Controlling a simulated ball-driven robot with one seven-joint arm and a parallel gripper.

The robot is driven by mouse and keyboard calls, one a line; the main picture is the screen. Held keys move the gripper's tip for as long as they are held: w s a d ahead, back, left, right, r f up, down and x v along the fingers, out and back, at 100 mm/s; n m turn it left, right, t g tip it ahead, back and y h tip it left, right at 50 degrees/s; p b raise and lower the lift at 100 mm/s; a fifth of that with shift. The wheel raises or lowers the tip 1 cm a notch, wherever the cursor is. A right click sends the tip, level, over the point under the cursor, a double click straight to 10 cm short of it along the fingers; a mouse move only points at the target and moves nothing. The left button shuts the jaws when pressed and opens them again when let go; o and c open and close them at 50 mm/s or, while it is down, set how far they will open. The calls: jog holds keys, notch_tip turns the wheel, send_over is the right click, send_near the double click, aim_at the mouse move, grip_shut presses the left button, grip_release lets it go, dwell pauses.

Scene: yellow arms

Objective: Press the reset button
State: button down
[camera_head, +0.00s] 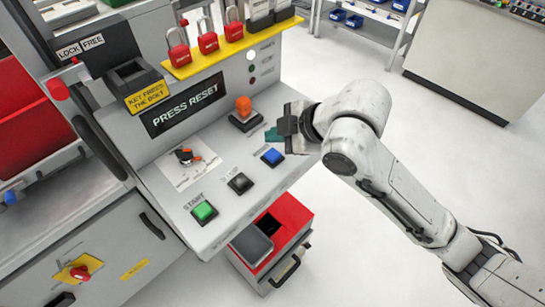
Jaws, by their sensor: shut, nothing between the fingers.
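A sloped white control panel (225,180) carries a row of square push buttons. The blue button (272,156) is at the right end of the row; the small label by it is too small to read for sure. The black button (240,183), labelled STOP, is in the middle, and the green button (204,211), labelled START, is at the left. A dark sign (184,105) above reads PRESS RESET. My gripper (274,134) is shut and empty, at the panel's right side, just above the blue button in the picture. I see no contact with the button.
An orange knob (243,106) on a dark base stands up left of my gripper. A red-topped bin (274,240) stands below the panel. The floor (350,250) to the right is clear.

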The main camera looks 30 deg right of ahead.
aim_at(275, 156)
jog(key=shift+f+b, duration=1.2)
jog(key=shift+f, duration=0.2)
jog(key=shift+f, duration=0.15)
dwell(0.9)
jog(key=shift+f+b, duration=0.3)
jog(key=shift+b, duration=0.35)
jog(key=shift+f+b, duration=0.4)
jog(key=shift+b, duration=0.15)
dwell(0.4)
jog(key=shift+r, duration=0.15)
jog(key=shift+r+p, duration=0.5)
jog(key=shift+r, duration=0.25)
jog(key=shift+r+p, duration=1.75)
jog(key=shift+r, duration=0.75)
